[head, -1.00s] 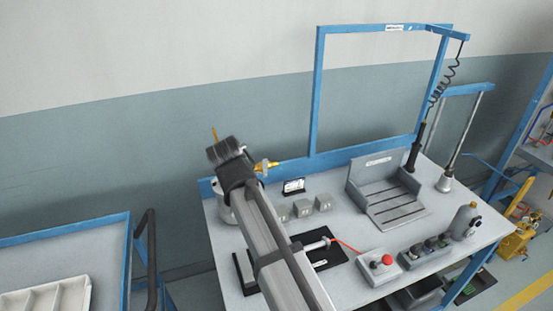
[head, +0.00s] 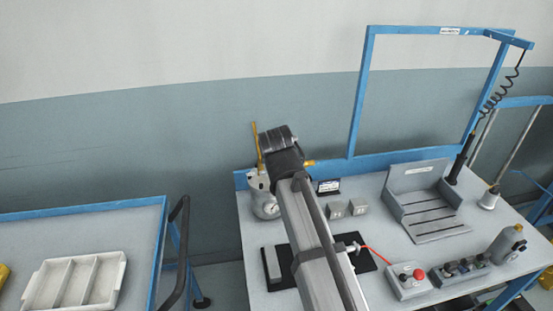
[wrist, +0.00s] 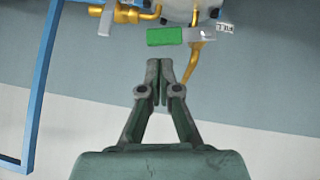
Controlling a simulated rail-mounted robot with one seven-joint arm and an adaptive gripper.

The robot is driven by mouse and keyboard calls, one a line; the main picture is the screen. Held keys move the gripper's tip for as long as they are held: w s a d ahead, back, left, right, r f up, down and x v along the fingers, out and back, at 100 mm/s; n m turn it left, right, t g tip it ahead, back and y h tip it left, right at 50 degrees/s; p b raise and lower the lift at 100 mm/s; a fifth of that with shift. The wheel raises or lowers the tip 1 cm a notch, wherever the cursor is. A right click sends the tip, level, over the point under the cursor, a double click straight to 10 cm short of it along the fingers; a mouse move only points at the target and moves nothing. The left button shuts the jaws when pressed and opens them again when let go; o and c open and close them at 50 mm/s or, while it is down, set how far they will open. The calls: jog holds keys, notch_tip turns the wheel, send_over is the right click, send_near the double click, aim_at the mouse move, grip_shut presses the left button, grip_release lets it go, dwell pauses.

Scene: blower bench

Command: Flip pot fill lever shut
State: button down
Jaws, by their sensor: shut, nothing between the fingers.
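The pot (head: 262,202) stands at the back left corner of the bench, partly hidden by my arm, with a round gauge on its front. In the wrist view, the pot's underside or edge (wrist: 190,8) shows at the top. A lever with a green grip (wrist: 165,36) joins a grey part beside a white FILL tag (wrist: 225,28). My gripper (wrist: 156,66) is shut and empty, its fingertips just below the green grip in the picture; a small gap shows between them. In the head view, my arm hides the lever, and the fingers cannot be made out.
A blue frame (head: 363,95) rises behind the bench. A grey slotted fixture (head: 427,205) and a red-button box (head: 408,280) are to the right.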

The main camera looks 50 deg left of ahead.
jog(key=a+r+v, duration=0.1)
jog(key=a+v, duration=0.1)
jog(key=v, duration=1)
jog(key=shift+d+r+b, duration=0.15)
jog(key=shift+r+b, duration=0.3)
jog(key=shift+r, duration=0.25)
jog(key=shift+r, duration=0.15)
